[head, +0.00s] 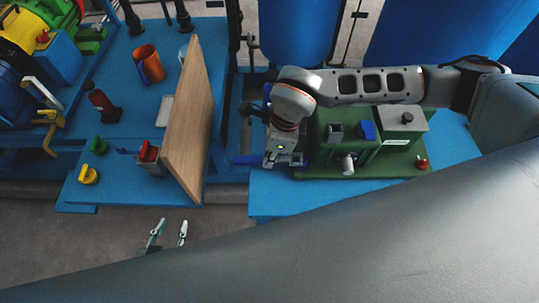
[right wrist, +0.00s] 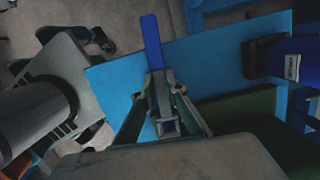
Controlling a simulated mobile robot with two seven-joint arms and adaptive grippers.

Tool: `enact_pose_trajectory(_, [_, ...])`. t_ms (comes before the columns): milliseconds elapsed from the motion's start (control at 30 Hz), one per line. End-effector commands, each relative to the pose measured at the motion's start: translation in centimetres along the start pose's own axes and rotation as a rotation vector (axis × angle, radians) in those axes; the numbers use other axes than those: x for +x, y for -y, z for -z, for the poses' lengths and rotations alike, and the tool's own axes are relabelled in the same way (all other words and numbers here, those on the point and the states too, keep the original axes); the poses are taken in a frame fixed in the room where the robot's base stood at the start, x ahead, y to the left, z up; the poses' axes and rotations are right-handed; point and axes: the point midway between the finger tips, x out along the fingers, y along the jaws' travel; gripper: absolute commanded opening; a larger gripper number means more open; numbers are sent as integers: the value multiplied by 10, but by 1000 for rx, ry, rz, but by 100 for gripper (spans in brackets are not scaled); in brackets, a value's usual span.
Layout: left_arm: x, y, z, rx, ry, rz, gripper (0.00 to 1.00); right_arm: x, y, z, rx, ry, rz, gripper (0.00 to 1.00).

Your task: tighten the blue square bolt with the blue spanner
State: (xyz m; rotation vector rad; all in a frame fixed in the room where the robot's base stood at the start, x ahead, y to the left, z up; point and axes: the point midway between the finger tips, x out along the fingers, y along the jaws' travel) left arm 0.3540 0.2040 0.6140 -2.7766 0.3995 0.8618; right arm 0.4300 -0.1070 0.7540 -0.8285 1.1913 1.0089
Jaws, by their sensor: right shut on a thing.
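The blue spanner (head: 246,159) is held in my right gripper (head: 284,161), left of the green block (head: 322,160) on the blue bench. Its blue bar also shows in the right wrist view (right wrist: 151,42), extending away beyond the shut fingers (right wrist: 166,115). The blue square bolt (head: 367,130) is on top of the green block, right of the gripper and apart from the spanner. Its fit in the block is too small to tell. My left gripper (head: 168,233) is open and empty over the floor at lower left, its fingertips apart.
A grey square piece (head: 335,130), a round dark knob (head: 407,118) and a red knob (head: 422,163) are also on the green fixture. A wooden board (head: 187,130) stands upright on the left blue bench. An orange cup (head: 149,64) stands behind it.

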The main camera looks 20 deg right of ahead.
Motion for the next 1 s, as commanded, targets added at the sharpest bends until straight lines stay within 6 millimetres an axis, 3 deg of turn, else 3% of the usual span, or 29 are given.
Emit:
enact_pose_trajectory(33, [0, 0, 0, 0, 0, 0, 36, 0, 0, 0, -1, 1, 0, 20])
enact_pose_trajectory(100, [0, 0, 0, 0, 0, 0, 36, 0, 0, 0, -1, 1, 0, 31])
enact_pose_trajectory(533, [0, 1, -1, 1, 2, 2, 36, -7, 1, 0, -1, 1, 1, 31])
enact_pose_trajectory(1000, [0, 0, 0, 1, 1, 1, 36, -94, 1, -1, -1, 2, 4, 31])
